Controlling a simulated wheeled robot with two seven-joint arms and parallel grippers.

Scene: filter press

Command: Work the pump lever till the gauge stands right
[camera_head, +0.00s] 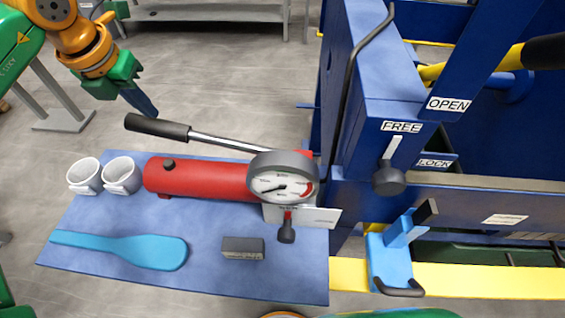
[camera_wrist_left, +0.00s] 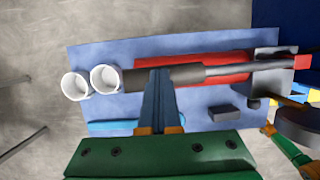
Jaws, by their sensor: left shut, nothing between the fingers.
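The pump lever (camera_head: 215,140) has a black grip (camera_head: 157,127) at its left end and a bright rod slanting down right above the red pump cylinder (camera_head: 200,178). The round gauge (camera_head: 283,180) sits at the cylinder's right end; its needle points left and slightly down, and a red mark shows at the dial's lower right. My left gripper (camera_head: 150,108) is shut and empty, above and just left of the grip in the head view. In the left wrist view its blue fingers (camera_wrist_left: 160,100) overlap the black grip (camera_wrist_left: 150,76); contact cannot be told. My right gripper is not clearly visible.
Two white cups (camera_head: 85,176), a blue paddle (camera_head: 130,250) and a dark block (camera_head: 243,248) lie on the blue table (camera_head: 200,280). A dark knob (camera_head: 287,232) hangs below the gauge. The blue press frame (camera_head: 375,80), with FREE, LOCK and OPEN labels, stands at right.

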